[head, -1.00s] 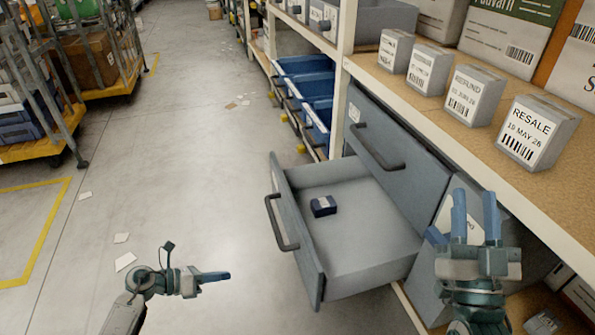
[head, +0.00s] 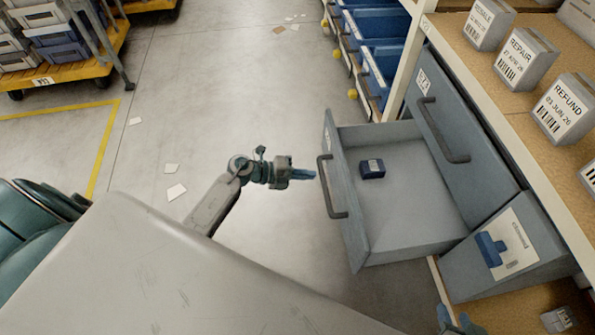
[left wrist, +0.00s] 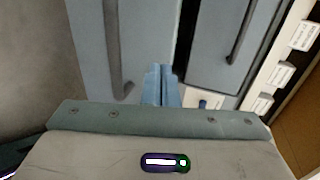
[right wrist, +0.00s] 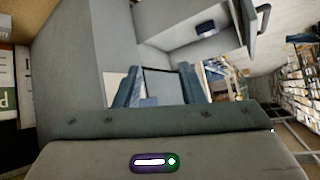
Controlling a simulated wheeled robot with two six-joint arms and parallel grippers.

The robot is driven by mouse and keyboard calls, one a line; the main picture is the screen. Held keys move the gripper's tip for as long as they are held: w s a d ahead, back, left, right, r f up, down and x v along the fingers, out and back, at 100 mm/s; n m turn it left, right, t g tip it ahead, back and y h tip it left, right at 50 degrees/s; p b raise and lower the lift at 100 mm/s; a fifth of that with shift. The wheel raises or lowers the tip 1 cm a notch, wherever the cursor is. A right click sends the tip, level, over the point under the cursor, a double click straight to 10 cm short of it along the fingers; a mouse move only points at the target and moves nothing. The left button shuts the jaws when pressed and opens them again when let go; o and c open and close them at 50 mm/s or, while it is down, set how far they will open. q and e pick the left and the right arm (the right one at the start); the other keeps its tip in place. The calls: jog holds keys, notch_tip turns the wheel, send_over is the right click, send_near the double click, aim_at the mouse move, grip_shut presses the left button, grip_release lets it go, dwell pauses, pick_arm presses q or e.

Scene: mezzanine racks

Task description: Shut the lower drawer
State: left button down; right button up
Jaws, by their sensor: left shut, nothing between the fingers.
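The lower drawer (head: 400,215) is pulled far out, with its handle (head: 331,187) facing left. A small dark blue box (head: 372,169) lies inside it. The upper drawer (head: 465,120) above it is shut. My left gripper (head: 312,175) is shut and empty, just left of the lower drawer's front near the handle; a small gap seems to remain. In the left wrist view its closed fingers (left wrist: 161,75) point at the grey front beside the handle (left wrist: 116,50). My right gripper (right wrist: 160,82) is open and empty, its fingertips barely showing at the bottom of the head view.
A grey case with a white label and blue part (head: 492,250) stands right of the open drawer. Labelled boxes (head: 527,57) line the shelf above. Blue bins (head: 385,70) are behind. The floor left of the drawer is mostly clear, with paper scraps (head: 176,192).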

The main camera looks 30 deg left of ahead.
aim_at(343, 174)
pick_arm(q)
jog(key=x, duration=0.6)
jog(key=shift+w+d+r, duration=0.2)
jog(key=shift+d+r, duration=0.05)
jog(key=shift+w+d+b, duration=0.3)
jog(key=shift+w+d, duration=0.1)
jog(key=shift+d, duration=0.25)
pick_arm(e)
jog(key=shift+w+r+t, duration=0.5)
jog(key=shift+w+t, duration=0.2)
jog(key=shift+w, duration=0.05)
pick_arm(q)
jog(key=shift+w, duration=0.1)
